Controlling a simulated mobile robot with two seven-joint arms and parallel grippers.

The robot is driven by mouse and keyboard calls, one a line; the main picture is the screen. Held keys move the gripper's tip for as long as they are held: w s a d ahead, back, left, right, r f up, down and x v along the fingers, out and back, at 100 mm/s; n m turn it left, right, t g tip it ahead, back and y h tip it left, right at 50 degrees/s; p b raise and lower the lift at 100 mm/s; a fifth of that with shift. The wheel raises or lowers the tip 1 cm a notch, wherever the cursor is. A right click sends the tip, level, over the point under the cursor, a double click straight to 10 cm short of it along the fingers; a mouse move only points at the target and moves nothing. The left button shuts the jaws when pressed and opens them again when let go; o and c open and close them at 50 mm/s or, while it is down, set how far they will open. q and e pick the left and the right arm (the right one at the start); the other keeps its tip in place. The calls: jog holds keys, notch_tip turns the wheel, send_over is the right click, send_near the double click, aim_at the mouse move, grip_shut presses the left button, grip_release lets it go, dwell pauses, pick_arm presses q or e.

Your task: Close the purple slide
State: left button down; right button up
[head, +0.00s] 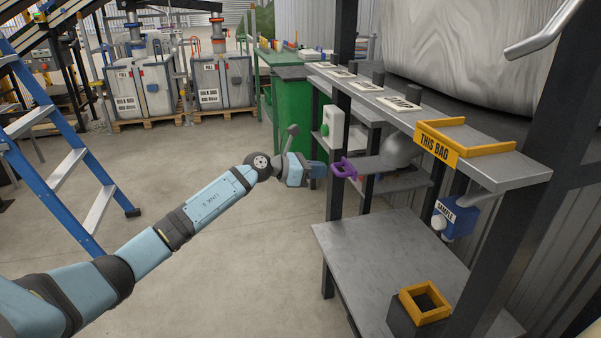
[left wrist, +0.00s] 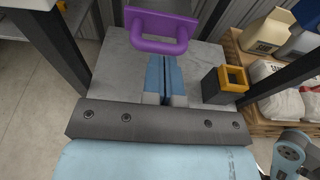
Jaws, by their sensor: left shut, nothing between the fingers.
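The purple slide's handle (head: 345,170) shows in the head view beside the grey spout (head: 400,150), above the lower metal shelf. In the left wrist view the purple slide (left wrist: 160,28) is a plate with a looped handle at the top, just beyond my fingertips. My left gripper (head: 318,170) is just left of the handle in the head view. In the left wrist view its blue fingers (left wrist: 162,62) are together and empty, with their tips close to the handle loop. Whether they touch it I cannot tell. My right gripper is in neither view.
A yellow-rimmed square box (head: 425,303) stands on the lower shelf (head: 370,255). The "THIS BAG" sign (head: 437,143) and a blue sample box (head: 455,218) are to the right. Dark posts frame the stand. A blue ladder (head: 65,170) stands left; the floor between is clear.

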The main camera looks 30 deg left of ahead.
aim_at(348, 166)
pick_arm(q)
jog(key=shift+x, duration=0.85)
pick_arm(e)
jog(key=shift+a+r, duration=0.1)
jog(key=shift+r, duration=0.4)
pick_arm(q)
jog(key=shift+w, duration=0.1)
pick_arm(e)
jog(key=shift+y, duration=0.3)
pick_arm(q)
jog(key=x, duration=0.3)
jog(key=r+x, duration=0.1)
jog(key=x, duration=0.1)
jog(key=shift+w+d, duration=0.1)
jog(key=shift+r, duration=0.1)
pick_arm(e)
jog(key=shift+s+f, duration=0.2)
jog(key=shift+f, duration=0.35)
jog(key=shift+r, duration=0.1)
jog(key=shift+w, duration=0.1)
